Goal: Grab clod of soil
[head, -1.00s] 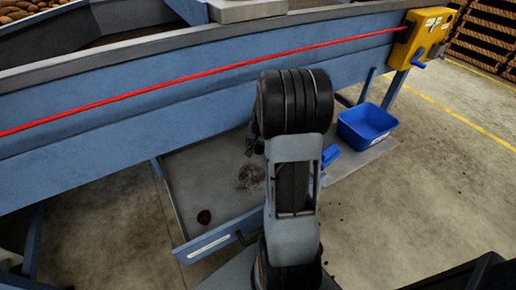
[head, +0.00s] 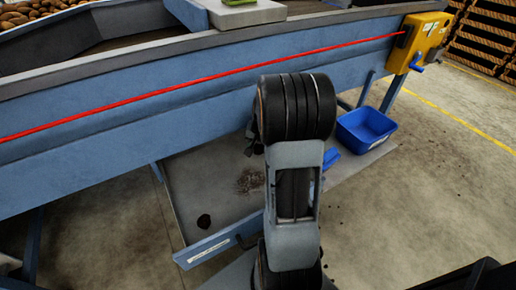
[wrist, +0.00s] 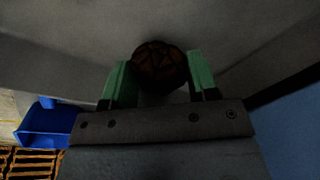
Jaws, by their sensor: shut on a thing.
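In the wrist view, a dark brown, rounded clod of soil (wrist: 159,64) with a cracked surface sits between the two green fingers of my gripper (wrist: 159,72). The fingers are shut on it from both sides. The view is dim, so its lower side is hard to make out. In the head view my own arm hides the clod and nearly all of the gripper. A second dark lump (head: 204,221) lies on the grey tray (head: 205,180) under the blue machine, apart from my gripper.
The blue machine side (head: 110,115) with a red cord runs across the head view above the tray. A blue bin (head: 366,128) stands right of my arm; it also shows in the wrist view (wrist: 45,128). A yellow control box (head: 424,42) is at upper right. Crumbs lie on the floor.

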